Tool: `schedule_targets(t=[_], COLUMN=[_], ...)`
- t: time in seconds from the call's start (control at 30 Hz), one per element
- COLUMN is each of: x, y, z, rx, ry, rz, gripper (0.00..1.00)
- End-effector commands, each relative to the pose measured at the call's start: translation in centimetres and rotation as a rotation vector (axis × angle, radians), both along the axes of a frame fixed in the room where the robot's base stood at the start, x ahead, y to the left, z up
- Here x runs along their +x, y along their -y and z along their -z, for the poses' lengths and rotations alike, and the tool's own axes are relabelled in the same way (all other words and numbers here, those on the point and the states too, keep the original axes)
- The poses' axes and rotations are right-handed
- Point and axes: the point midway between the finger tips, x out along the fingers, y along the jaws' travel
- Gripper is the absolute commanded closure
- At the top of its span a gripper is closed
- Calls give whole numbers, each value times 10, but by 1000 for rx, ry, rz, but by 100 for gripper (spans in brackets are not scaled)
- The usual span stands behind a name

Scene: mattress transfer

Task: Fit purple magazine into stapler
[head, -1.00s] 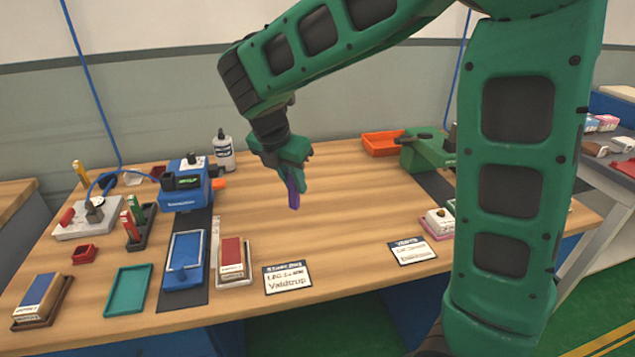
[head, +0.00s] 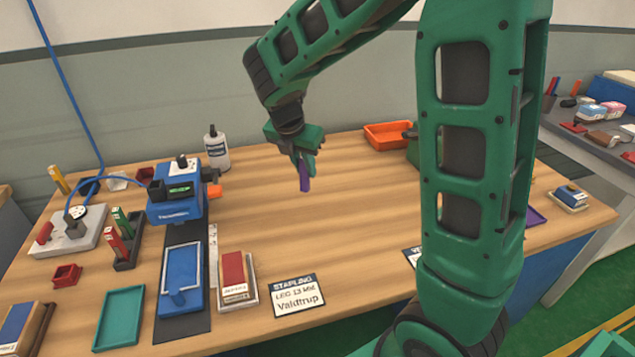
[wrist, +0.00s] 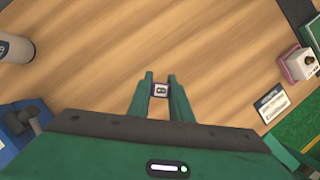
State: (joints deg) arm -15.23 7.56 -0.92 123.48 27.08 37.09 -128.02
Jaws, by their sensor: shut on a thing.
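My gripper (head: 304,165) is shut on the purple magazine (head: 304,184), which hangs below the fingers above the middle of the table. In the wrist view the magazine (wrist: 160,90) shows end-on, with a pale face and a dark mark, between the two green fingertips (wrist: 159,88). The blue stapler (head: 176,198), with a green-lit display and an orange part on its right side, stands to the left of my gripper on a dark mat. Its magazine opening cannot be made out. A corner of blue equipment, likely the stapler (wrist: 20,125), shows at the left of the wrist view.
A white bottle (head: 217,148) stands behind the stapler. An orange tray (head: 388,134) is at the back. The table's middle is clear.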

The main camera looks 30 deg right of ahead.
Motion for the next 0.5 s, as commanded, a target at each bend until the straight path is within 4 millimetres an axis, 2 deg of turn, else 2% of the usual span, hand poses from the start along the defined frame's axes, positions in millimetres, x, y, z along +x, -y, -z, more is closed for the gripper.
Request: schedule_targets(t=[0.03,0.2,0.5], x=[1,6,8], y=[12,39,49], z=[7,22,37], rx=[-1,0,0], ry=[-3,-2,-3], rz=[6,5,2], gripper=[100,100,100])
